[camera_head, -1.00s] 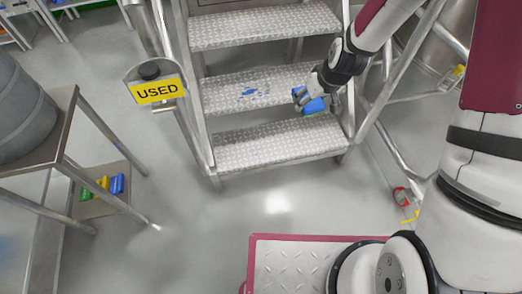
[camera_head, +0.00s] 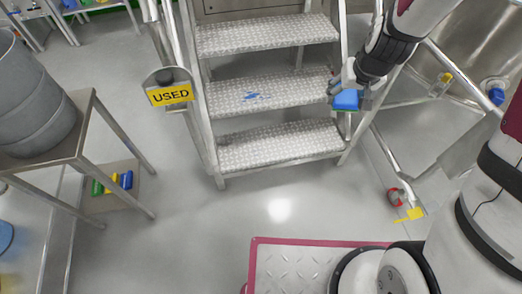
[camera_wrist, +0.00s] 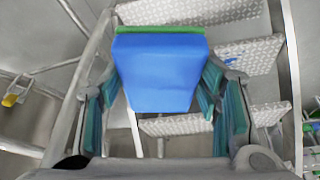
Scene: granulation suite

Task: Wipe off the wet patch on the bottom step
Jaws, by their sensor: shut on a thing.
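My gripper (camera_head: 348,92) is shut on a blue block-shaped wiper (camera_head: 346,100) and holds it in the air by the right side of the steps. In the wrist view the wiper (camera_wrist: 158,75) fills the space between the fingers and shows a green layer along its far edge. A blue wet-looking patch (camera_head: 256,96) lies on the middle step (camera_head: 225,104), left of the gripper. It also shows in the wrist view (camera_wrist: 232,57). The bottom step (camera_head: 280,146) shows bare tread, with no clear patch on it.
Metal handrails flank the steps, with a yellow USED sign (camera_head: 170,94) on the left one. A steel table (camera_head: 82,130) with a grey drum (camera_head: 30,105) stands at left; green, yellow and blue items (camera_head: 118,182) sit on its lower shelf. The floor before the steps is clear.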

